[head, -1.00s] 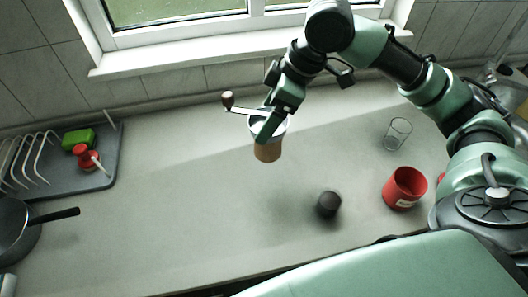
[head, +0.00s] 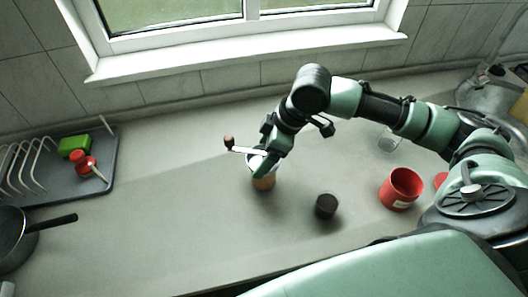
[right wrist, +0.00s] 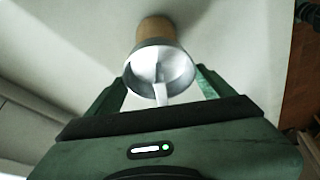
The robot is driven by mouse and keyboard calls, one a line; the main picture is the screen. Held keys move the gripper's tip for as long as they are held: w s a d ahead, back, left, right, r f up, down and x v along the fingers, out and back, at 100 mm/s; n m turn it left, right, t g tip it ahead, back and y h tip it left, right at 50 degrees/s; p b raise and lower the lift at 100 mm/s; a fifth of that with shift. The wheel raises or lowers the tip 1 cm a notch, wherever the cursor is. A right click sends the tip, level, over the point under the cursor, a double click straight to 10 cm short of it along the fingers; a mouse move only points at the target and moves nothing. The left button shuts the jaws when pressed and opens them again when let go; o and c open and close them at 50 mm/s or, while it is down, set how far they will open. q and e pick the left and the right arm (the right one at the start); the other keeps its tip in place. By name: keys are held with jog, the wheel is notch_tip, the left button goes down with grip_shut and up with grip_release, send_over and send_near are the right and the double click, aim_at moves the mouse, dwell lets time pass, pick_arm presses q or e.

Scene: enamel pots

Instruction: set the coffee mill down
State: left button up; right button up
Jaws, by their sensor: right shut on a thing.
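The coffee mill (head: 264,182) has a brown body, a pale metal top and a crank with a brown knob (head: 229,142) pointing left. It is upright at the middle of the counter in the head view. My right gripper (head: 266,162) is shut on its upper part. In the right wrist view the mill's metal top (right wrist: 160,68) sits between the two green fingers (right wrist: 162,88). Whether the mill's base touches the counter I cannot tell. My left gripper is not in view.
A small dark round object (head: 326,206) stands just right of the mill. A red canister (head: 401,188) and a clear glass (head: 389,140) are further right. A grey dish tray (head: 62,186) and a black pan (head: 14,240) are at left. The counter (head: 170,220) left of the mill is bare.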

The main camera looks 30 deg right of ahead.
jog(key=shift+f, duration=0.1)
jog(key=o, duration=2)
jog(key=v, duration=1.2)
jog(key=shift+b, duration=0.35)
